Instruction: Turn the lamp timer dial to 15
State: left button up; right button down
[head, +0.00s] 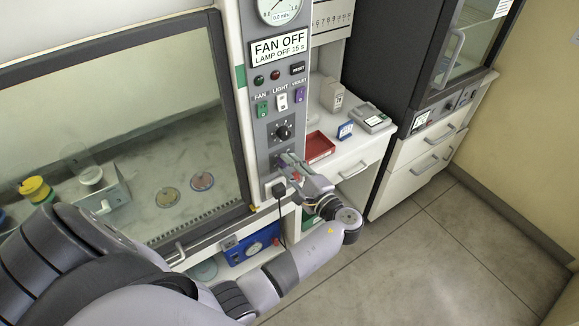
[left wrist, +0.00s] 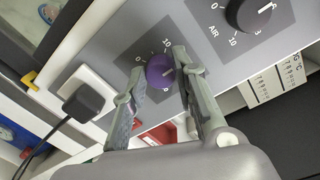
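The lamp timer dial is a purple round knob (left wrist: 160,71) with a white pointer line on a grey panel marked with 0 and 10, among other numbers. In the head view it is mostly hidden behind my left gripper (head: 285,163). In the left wrist view my left gripper (left wrist: 159,64) has one finger on each side of the purple knob, very close to its sides; I cannot tell whether both fingers touch it. The panel display (head: 279,47) reads FAN OFF, LAMP OFF 15 s. My right gripper is in neither view.
A black AIR dial (head: 283,132) sits above the purple one; it also shows in the left wrist view (left wrist: 248,12). A black plug (head: 279,190) with a cord is below. A red tray (head: 319,147) stands on the white counter to the right. The floor at right is clear.

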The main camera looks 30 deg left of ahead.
pick_arm(q)
jog(key=o, duration=0.5)
jog(key=v, duration=0.7)
jog(key=shift+d, duration=0.3)
